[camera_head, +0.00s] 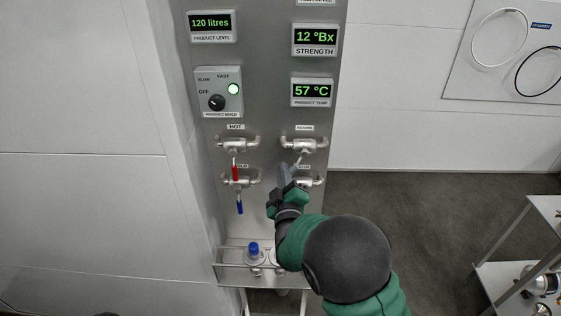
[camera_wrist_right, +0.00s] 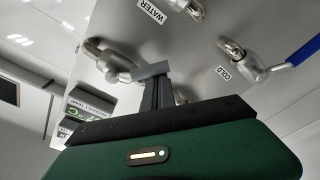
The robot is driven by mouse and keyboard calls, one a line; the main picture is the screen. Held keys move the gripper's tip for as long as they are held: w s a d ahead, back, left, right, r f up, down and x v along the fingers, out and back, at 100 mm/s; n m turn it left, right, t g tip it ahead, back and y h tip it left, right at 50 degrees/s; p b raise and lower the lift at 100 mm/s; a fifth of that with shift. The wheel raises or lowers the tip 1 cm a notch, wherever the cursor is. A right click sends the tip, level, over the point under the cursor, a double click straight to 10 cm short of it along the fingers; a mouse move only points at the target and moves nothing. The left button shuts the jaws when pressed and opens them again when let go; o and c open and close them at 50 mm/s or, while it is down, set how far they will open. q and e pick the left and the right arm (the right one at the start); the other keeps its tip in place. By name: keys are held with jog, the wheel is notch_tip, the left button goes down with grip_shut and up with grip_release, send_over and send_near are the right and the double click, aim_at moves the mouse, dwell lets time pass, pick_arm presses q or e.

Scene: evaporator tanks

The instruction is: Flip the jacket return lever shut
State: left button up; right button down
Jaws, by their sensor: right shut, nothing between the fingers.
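The return valve (camera_head: 303,144) is the upper right valve on the steel panel, under a small label that is hard to read. A short pale lever (camera_head: 299,158) slants down and left from it, its lower end close to my gripper. My right gripper (camera_head: 285,170) is just below this valve, shut and empty. In the right wrist view the closed fingers (camera_wrist_right: 152,72) are beside a metal valve (camera_wrist_right: 110,62). I cannot tell whether they touch the lever. My gripper partly hides the lower right valve. My left gripper is out of view.
The hot valve's red lever (camera_head: 235,172) and the cold valve's blue lever (camera_head: 240,207) hang down at left. A shelf (camera_head: 232,270) with a blue-capped bottle (camera_head: 254,253) is below. Displays and a mixer switch box (camera_head: 218,92) are above. A metal rack (camera_head: 520,285) stands at right.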

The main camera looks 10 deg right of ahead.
jog(key=shift+s+d+f+n+g+y, duration=0.15)
jog(key=shift+s+d+f+n, duration=0.35)
jog(key=shift+n, duration=0.95)
jog(key=shift+s+d+f+n+g+y, duration=0.1)
jog(key=shift+d+f+n+g, duration=0.2)
jog(key=shift+d+n, duration=0.8)
jog(key=shift+s+d+f+n+g+y, duration=0.1)
jog(key=shift+s+d+f+n, duration=0.25)
jog(key=shift+n, duration=1.5)
jog(key=shift+w+a+f, duration=0.1)
jog(key=shift+f, duration=0.05)
